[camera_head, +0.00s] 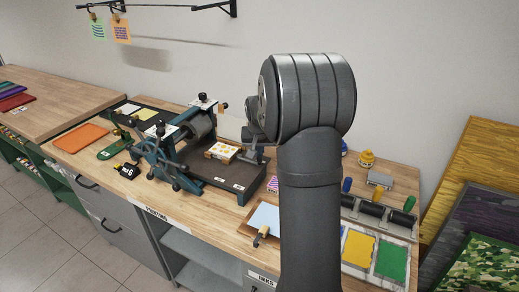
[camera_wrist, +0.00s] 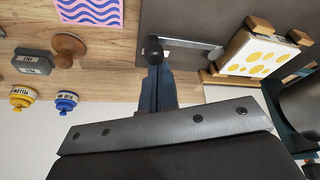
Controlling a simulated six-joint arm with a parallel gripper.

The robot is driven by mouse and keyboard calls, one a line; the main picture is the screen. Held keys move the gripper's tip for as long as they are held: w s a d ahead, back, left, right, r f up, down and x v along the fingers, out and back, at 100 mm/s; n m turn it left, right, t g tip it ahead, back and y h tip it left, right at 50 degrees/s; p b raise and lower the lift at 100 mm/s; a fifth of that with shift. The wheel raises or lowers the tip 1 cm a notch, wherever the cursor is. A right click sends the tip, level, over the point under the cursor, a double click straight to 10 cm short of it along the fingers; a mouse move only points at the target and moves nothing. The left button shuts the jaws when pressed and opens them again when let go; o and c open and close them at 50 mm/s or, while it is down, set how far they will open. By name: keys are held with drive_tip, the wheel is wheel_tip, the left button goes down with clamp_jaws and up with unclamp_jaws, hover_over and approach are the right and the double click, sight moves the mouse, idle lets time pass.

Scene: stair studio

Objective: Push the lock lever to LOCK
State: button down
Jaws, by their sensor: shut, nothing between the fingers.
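The lock lever (camera_wrist: 190,43) shows in the wrist view as a flat metal bar with a round black knob at its left end, lying over the dark bed of the press (camera_head: 225,172). My gripper (camera_wrist: 156,70) is shut and empty. Its narrow blue-grey fingertips are right at the knob; whether they touch it I cannot tell. In the head view my wrist hides most of the gripper, which is over the right end of the bed. Small white labels (camera_head: 220,180) on the bed's front edge are too small to read.
A block with a yellow-dotted print (camera_head: 222,151) sits on the bed, close to the lever. Blue press frame and handwheel (camera_head: 175,168) stand left.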

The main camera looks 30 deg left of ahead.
sight(257, 164)
drive_tip(key=shift+s+m, duration=0.4)
drive_tip(key=shift+m, duration=0.1)
drive_tip(key=s+m, duration=0.1)
drive_tip(key=s+m+h, duration=0.1)
drive_tip(key=m, duration=0.1)
drive_tip(key=shift+s+a+m+h, duration=0.1)
drive_tip(key=shift+s+m+h, duration=0.2)
drive_tip(key=s+m, duration=0.1)
drive_tip(key=m, duration=0.1)
drive_tip(key=s+a+m+h, duration=0.1)
drive_tip(key=m, duration=0.1)
drive_tip(key=shift+s+a+m+h, duration=0.15)
drive_tip(key=shift+s+m+h, duration=0.15)
drive_tip(key=shift+s, duration=0.1)
drive_tip(key=s+a+m, duration=0.1)
drive_tip(key=m, duration=0.1)
drive_tip(key=s+a+m+h, duration=0.1)
drive_tip(key=m, duration=0.1)
drive_tip(key=shift+a+m+g, duration=0.15)
drive_tip(key=shift+m+g, duration=0.15)
drive_tip(key=a+m, duration=0.1)
drive_tip(key=s+m+h, duration=0.1)
drive_tip(key=m, duration=0.1)
drive_tip(key=shift+a+g, duration=0.35)
drive_tip(key=shift+g, duration=0.05)
drive_tip(key=shift+a, duration=0.5)
drive_tip(key=shift+s+a, duration=0.1)
